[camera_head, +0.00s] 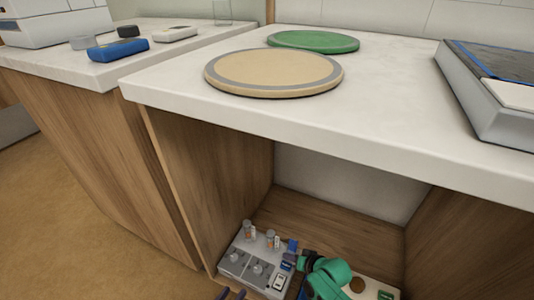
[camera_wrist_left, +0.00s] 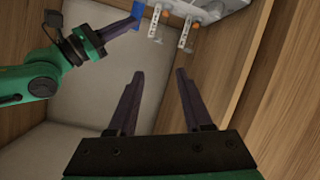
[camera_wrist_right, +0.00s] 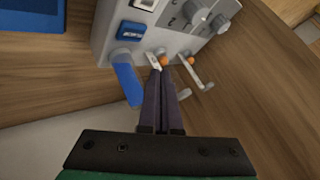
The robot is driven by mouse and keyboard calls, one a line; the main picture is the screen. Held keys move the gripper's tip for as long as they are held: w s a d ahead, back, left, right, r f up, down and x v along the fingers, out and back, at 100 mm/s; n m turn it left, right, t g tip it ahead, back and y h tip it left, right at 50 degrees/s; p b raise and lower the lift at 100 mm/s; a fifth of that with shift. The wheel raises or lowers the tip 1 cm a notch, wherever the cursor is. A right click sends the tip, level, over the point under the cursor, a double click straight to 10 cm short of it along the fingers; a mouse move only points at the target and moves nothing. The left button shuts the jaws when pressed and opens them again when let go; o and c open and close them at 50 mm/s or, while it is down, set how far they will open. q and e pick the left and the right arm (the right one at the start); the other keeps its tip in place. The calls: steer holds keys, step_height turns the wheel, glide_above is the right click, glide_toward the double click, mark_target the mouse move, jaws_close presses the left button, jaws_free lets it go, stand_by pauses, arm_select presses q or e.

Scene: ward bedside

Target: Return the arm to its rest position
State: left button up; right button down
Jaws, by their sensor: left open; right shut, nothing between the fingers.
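My right gripper (camera_wrist_right: 160,78) is shut and empty in the right wrist view. Its fingertips are close to a small lever and a blue handle (camera_wrist_right: 127,78) on a grey device (camera_wrist_right: 178,42); I cannot tell whether they touch. In the head view the green right arm (camera_head: 328,276) is low in the cabinet opening, beside the grey device (camera_head: 233,266). My left gripper (camera_wrist_left: 160,75) is open and empty in the left wrist view, with the right arm (camera_wrist_left: 38,80) at its upper left. Only the left fingertips (camera_head: 231,294) show at the head view's bottom edge.
The white counter (camera_head: 180,97) overhangs the opening, with wooden side walls (camera_head: 205,170) around it. A tan disc (camera_head: 273,72) and a green disc (camera_head: 313,41) lie on top. A grey unit (camera_head: 490,105) stands at right. The left counter holds a blue device (camera_head: 118,49).

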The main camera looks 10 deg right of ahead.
steer(key=s+a+r+n, duration=0.2)
steer(key=s+r+n, duration=0.1)
steer(key=s+r, duration=0.3)
steer(key=s+a+r+n, duration=0.2)
steer(key=s+r, duration=0.2)
steer(key=s, duration=0.4)
arm_select(q)
steer(key=s+a+f+m+g+y+p, duration=0.1)
steer(key=s+a+g+y+p, duration=0.15)
steer(key=a+p, duration=0.55)
steer(key=s+a+f+g+y+p, duration=0.15)
steer(key=s+a+g+p, duration=0.25)
steer(key=p, duration=0.8)
steer(key=s+a+r+g+y+p, duration=0.1)
steer(key=s+a+r+g+p, duration=0.1)
steer(key=s+a+p, duration=0.2)
steer(key=s+a+r+g+y+p, duration=0.1)
steer(key=s+a+p, duration=0.3)
steer(key=s+p, duration=0.6)
steer(key=shift+s+r+g+y, duration=0.4)
steer(key=shift+s+g, duration=0.25)
arm_select(e)
steer(key=s+d+r+g+h, duration=0.1)
steer(key=s+d+g+h, duration=0.4)
steer(key=s+d, duration=1.2)
steer(key=s+g, duration=0.1)
steer(key=s, duration=0.3)
steer(key=shift+s+d+g, duration=0.15)
steer(key=shift+g, duration=0.25)
